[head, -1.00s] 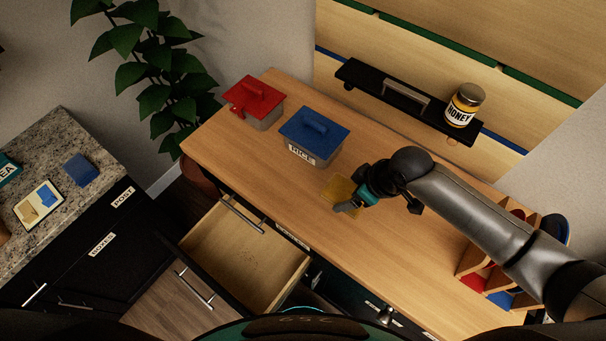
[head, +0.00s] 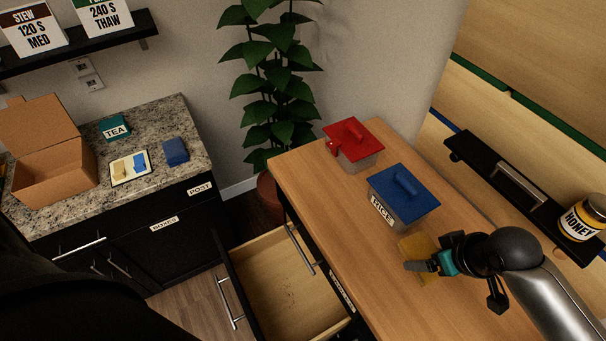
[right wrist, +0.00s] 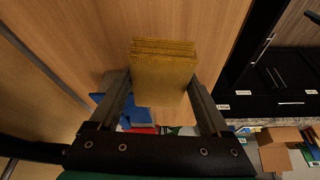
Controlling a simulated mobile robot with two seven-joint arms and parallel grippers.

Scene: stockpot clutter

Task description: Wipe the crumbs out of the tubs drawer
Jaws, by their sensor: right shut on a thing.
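My right gripper (head: 420,266) is shut on a yellow cloth or sponge (head: 412,243), close to the wooden counter beside the blue-lidded tub. In the right wrist view the yellow thing (right wrist: 163,78) sits between the fingers of the gripper (right wrist: 163,98), looking like stacked layers. I cannot tell whether it touches the counter. A wooden drawer (head: 262,262) stands pulled out at the counter's front, with small dark specks like crumbs (head: 290,291) on its floor. The drawer's label cannot be read. My left gripper is not in view.
On the counter (head: 330,205) stand a blue-lidded tub (head: 404,190) labelled RICE and a red-lidded tub (head: 353,138). A black shelf (head: 500,185) with a honey jar (head: 581,219) is at right. A granite counter (head: 175,120) with an open cardboard box (head: 50,178) is at left.

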